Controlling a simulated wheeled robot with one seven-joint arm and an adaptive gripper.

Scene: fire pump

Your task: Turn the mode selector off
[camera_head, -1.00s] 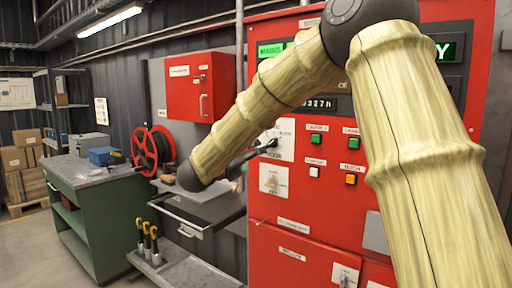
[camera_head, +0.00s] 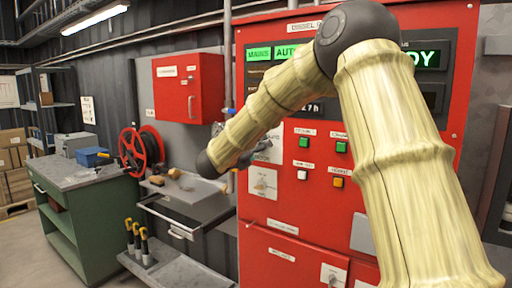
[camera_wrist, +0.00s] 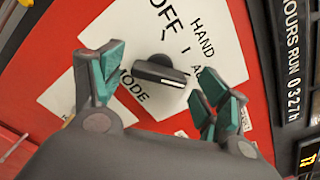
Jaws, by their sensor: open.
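The mode selector (camera_wrist: 160,72) is a black knob on a white plate lettered OFF, HAND and MODE, with a fourth word partly covered. Its handle lies roughly sideways in the wrist view, and its white line is at the right end, toward the partly covered word starting with A. My gripper (camera_wrist: 162,82) is open, with one teal-padded finger left of the knob and the other to its right. Gaps show between the pads and the knob. In the head view the selector's plate (camera_head: 272,147) is partly hidden behind my arm, and most of my gripper is hidden too.
The red panel (camera_head: 290,212) carries green, white and orange buttons (camera_head: 338,182) right of the selector, and a second white plate (camera_head: 263,182) below it. A drawer shelf (camera_head: 190,205), hose reel (camera_head: 140,148) and green workbench (camera_head: 85,215) stand to the left.

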